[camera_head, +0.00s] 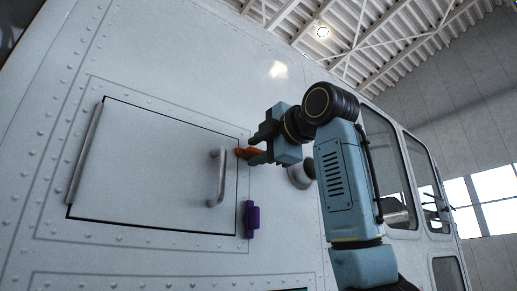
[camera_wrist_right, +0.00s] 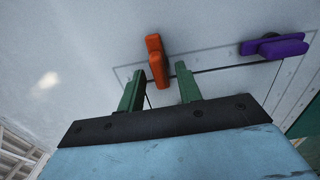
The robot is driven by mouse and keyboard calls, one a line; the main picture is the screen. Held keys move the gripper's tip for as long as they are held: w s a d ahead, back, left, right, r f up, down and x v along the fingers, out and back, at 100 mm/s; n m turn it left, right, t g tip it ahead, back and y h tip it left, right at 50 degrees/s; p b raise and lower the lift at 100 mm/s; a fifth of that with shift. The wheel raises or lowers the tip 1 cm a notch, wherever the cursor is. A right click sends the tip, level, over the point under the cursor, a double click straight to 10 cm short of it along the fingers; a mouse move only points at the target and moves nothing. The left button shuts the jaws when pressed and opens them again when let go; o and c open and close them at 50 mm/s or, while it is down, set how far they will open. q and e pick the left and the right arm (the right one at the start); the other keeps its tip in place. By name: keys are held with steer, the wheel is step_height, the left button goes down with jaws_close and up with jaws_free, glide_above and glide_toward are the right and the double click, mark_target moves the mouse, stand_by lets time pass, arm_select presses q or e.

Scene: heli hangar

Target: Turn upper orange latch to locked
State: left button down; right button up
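The upper orange latch (camera_head: 243,152) is on the white helicopter wall at the upper right corner of a closed hatch door (camera_head: 150,165). In the head view it looks roughly sideways and is partly hidden by my right gripper (camera_head: 257,148). In the right wrist view the orange latch (camera_wrist_right: 155,50) shows its handle reaching down between the fingertips of my right gripper (camera_wrist_right: 162,72). The fingers are apart, with a gap on each side of the handle. I cannot tell whether either finger touches it. My left gripper is not in view.
A purple latch (camera_head: 251,219) sits lower on the hatch's right edge, with its long side upright; it also shows in the right wrist view (camera_wrist_right: 275,46). A grey bar handle (camera_head: 219,177) stands out from the door left of the latches. Helicopter windows (camera_head: 388,170) are at the right.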

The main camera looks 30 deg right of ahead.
steer(key=shift+s, duration=0.1)
steer(key=shift+s+d, duration=0.1)
steer(key=shift+s, duration=0.2)
steer(key=s+b, duration=0.4)
steer(key=s, duration=0.8)
steer(key=shift+s+d, duration=0.3)
steer(key=shift+d, duration=0.15)
